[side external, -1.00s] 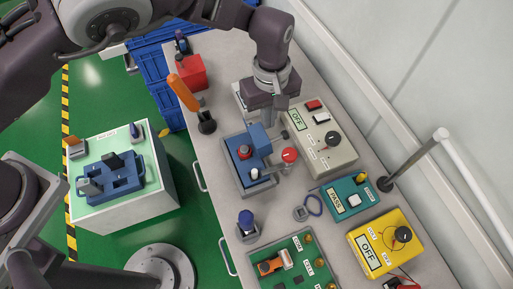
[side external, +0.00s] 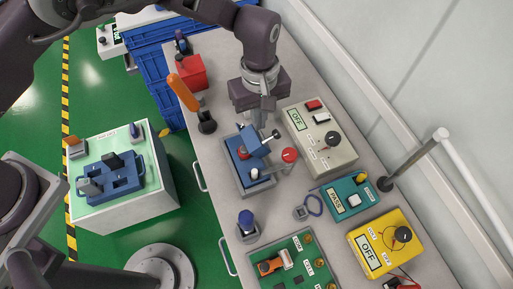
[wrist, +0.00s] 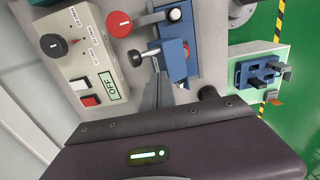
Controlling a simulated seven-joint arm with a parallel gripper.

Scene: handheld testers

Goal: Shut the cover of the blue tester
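The blue tester (side external: 262,182) sits on a grey base on the bench, below my gripper in the side view. Its blue cover (side external: 254,142) is raised and tilted over the red button (side external: 242,153), partly hiding it. The cover also shows in the wrist view (wrist: 174,62), with a metal pin with a dark end beside it. My gripper (side external: 268,108) points down just behind the cover. In the wrist view my gripper's fingers (wrist: 158,78) lie close together with nothing seen between them, near the cover's edge; contact is unclear.
A grey OFF tester (side external: 335,150) stands close on the right, and a red round knob (side external: 289,155) is right beside the blue tester. A teal PASS tester (side external: 366,203) and a yellow OFF tester (side external: 400,228) stand farther right. An orange-handled lever (side external: 184,93) stands to the left.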

